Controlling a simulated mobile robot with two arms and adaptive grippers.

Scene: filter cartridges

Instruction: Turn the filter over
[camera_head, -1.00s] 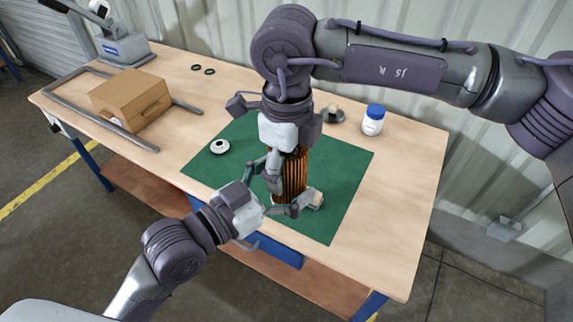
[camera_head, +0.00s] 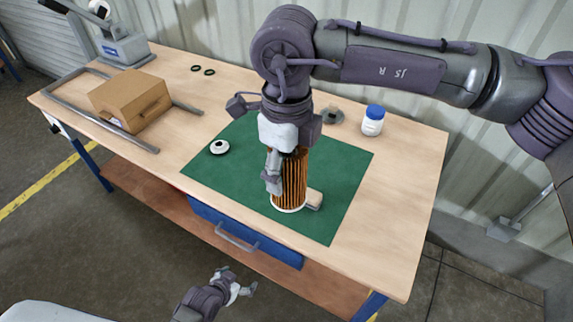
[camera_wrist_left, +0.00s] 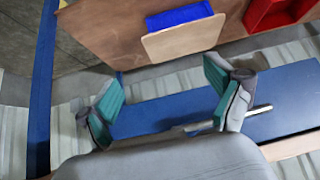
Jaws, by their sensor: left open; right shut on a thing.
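The filter (camera_head: 293,180) is an orange-brown pleated cylinder with a pale ring at its lower end. It stands upright on the green mat (camera_head: 232,178) in the head view. My right gripper (camera_head: 284,172) comes from above and is shut on the filter, with a finger down its left side; the far finger is mostly hidden. My left gripper (camera_head: 236,288) is open and empty, low in front of the bench and well away from the filter. Its fingers also show apart in the left wrist view (camera_wrist_left: 165,100). The filter is out of the left wrist view.
A cardboard box (camera_head: 131,100) is at left. The blue drawer (camera_head: 247,233) sits under the front edge.

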